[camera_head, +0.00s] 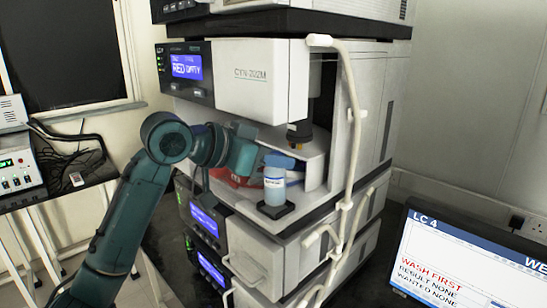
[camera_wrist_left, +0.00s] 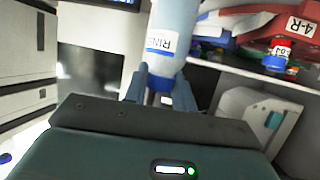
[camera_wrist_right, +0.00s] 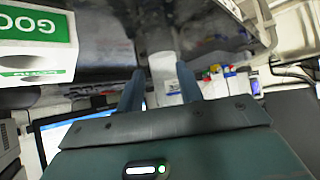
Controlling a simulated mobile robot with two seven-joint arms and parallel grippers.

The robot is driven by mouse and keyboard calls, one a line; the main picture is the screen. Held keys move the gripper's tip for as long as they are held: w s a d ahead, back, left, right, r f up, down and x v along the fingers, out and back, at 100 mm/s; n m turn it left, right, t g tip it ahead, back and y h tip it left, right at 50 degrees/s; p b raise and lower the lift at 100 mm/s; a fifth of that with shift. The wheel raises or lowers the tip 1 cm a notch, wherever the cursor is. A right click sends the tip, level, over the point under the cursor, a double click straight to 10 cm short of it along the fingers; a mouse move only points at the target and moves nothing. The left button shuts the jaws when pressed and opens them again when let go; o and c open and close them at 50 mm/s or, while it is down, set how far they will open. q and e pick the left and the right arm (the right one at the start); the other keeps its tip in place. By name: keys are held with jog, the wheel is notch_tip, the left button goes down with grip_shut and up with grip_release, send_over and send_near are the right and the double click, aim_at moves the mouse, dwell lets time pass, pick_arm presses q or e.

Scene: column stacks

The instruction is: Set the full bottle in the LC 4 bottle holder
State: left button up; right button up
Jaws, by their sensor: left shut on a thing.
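A pale blue bottle (camera_head: 274,183) with a blue cap and white label is upright at the front of the instrument stack. Its base is at a black square holder (camera_head: 276,210); I cannot tell whether it rests on it. My left gripper (camera_head: 260,174) reaches in from the left, its fingertips largely hidden by the bottle. In the left wrist view the bottle (camera_wrist_left: 172,28), labelled "RIN…", is between the shut fingers (camera_wrist_left: 161,88). My right gripper (camera_wrist_right: 160,88) shows only in the right wrist view, its fingers apart with a blurred pale surface beyond.
The monitor (camera_head: 470,255) at right reads "LC 4" and "WASH FIRST". A white tube (camera_head: 352,130) runs down the stack's front edge. Behind the bottle is an open bay with red parts (camera_head: 236,181). A side table with a device (camera_head: 18,165) stands at left.

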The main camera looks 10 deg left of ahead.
pick_arm(q)
jog(key=shift+f+b, duration=0.3)
jog(key=shift+f, duration=0.5)
dwell(0.5)
dwell(0.4)
jog(key=o, duration=0.9)
